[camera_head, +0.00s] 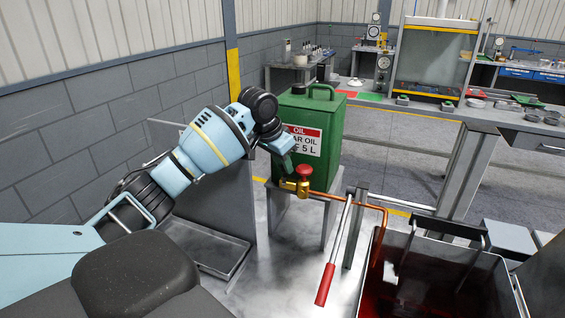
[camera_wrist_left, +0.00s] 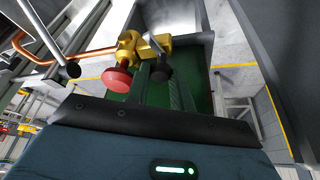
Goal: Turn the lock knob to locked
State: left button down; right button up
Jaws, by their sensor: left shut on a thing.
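A brass valve (camera_head: 289,187) with a red round handle (camera_head: 304,171) sits at the lower front of the green oil can (camera_head: 305,115). In the left wrist view the brass valve (camera_wrist_left: 133,45) and red handle (camera_wrist_left: 117,79) show at close range. A small dark part, apparently the lock knob (camera_wrist_left: 158,73), sits beside the brass body, right of the red handle. My left gripper (camera_head: 288,170) reaches down to the valve from the left and is shut on that dark knob. The fingers partly hide it, and its turned position cannot be told. My right gripper is out of view.
A copper pipe (camera_head: 345,201) runs right from the valve to an open metal tank (camera_head: 490,272) with dark red inside. A grey panel (camera_head: 228,205) is close on the left. Workbenches stand at the back.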

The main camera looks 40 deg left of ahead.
pick_arm(q)
jog(key=n, duration=0.2)
jog(key=n+y, duration=0.1)
jog(key=n, duration=0.1)
jog(key=n+y, duration=0.1)
jog(key=n, duration=0.1)
jog(key=shift+d+r+n, duration=0.1)
jog(key=shift+d+n, duration=0.15)
jog(key=shift+n, duration=0.05)
jog(key=n+y, duration=0.1)
jog(key=n, duration=0.2)
jog(key=n+g+y, duration=0.1)
jog(key=n, duration=0.2)
jog(key=shift+w+d+g, duration=0.1)
jog(key=shift+w+g, duration=0.05)
jog(key=shift+g, duration=0.15)
jog(key=c, duration=1.2)
grip_release()
jog(key=shift+c, duration=0.2)
jog(key=shift+r, duration=0.1)
jog(key=shift+d+r, duration=0.2)
jog(key=shift+r, duration=0.6)
jog(key=v, duration=0.6)
jog(key=shift+d+f, duration=0.1)
jog(key=shift+d, duration=0.05)
